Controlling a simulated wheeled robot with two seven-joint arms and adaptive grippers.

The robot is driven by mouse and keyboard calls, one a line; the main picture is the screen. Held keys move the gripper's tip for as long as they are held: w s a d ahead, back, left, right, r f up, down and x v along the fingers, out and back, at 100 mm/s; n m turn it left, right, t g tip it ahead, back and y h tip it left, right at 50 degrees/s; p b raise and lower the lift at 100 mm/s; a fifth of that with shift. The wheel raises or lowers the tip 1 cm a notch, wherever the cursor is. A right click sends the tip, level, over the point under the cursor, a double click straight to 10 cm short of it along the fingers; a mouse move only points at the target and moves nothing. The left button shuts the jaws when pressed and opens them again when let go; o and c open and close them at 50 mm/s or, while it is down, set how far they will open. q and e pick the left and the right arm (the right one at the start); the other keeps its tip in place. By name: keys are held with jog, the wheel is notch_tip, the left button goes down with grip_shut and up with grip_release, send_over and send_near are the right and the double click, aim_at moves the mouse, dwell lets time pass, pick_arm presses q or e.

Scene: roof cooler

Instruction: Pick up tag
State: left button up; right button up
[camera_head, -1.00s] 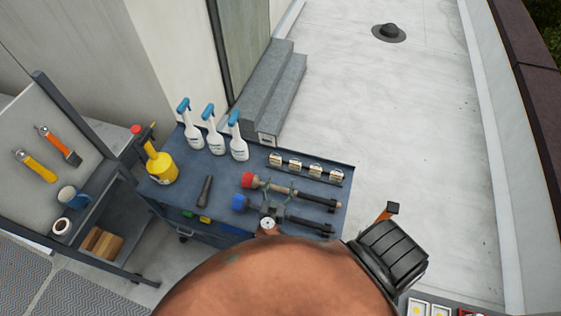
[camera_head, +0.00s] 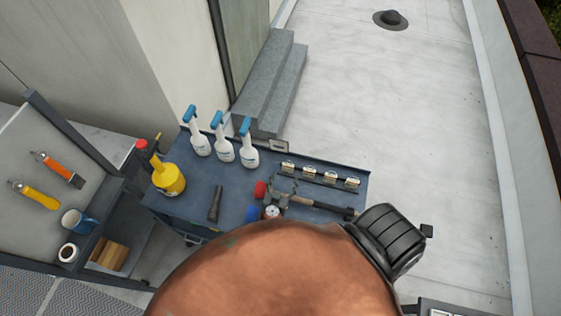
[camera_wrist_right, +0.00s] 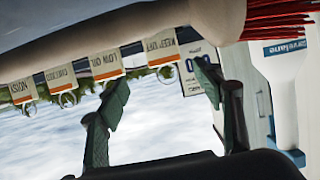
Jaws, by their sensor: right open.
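Several small white tags with an orange stripe hang in a row from a rail in the right wrist view, among them a "KEEP DRY" tag (camera_wrist_right: 161,46) and a "LOW OIL" tag (camera_wrist_right: 106,63). In the head view the row of tags (camera_head: 330,178) is at the right back of the blue cart. My right gripper (camera_wrist_right: 160,76) is open and empty, its dark green fingers on either side of the "KEEP DRY" tag, apparently not touching it. In the head view the right gripper (camera_head: 283,188) is beside the left end of the row. My left gripper is not in view.
The blue cart (camera_head: 215,175) also bears spray bottles (camera_head: 223,140), a yellow can (camera_head: 169,177), a black torch (camera_head: 215,203) and a red-headed brush (camera_head: 261,189). A small card (camera_head: 279,146) stands at its back edge. A large brown rounded shape hides the cart's front.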

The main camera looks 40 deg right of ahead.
aim_at(288, 166)
jog(key=shift+w, duration=0.25)
jog(key=shift+w+d, duration=0.15)
jog(key=shift+x, duration=1.25)
jog(key=x, duration=0.4)
jog(key=shift+w+d, duration=0.1)
jog(key=shift+w, duration=0.15)
jog(key=shift+w+d+f, duration=0.1)
jog(key=shift+d, duration=0.1)
jog(key=c, duration=0.5)
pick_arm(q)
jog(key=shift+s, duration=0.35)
pick_arm(e)
jog(key=c, duration=0.7)
jog(key=shift+c, duration=0.2)
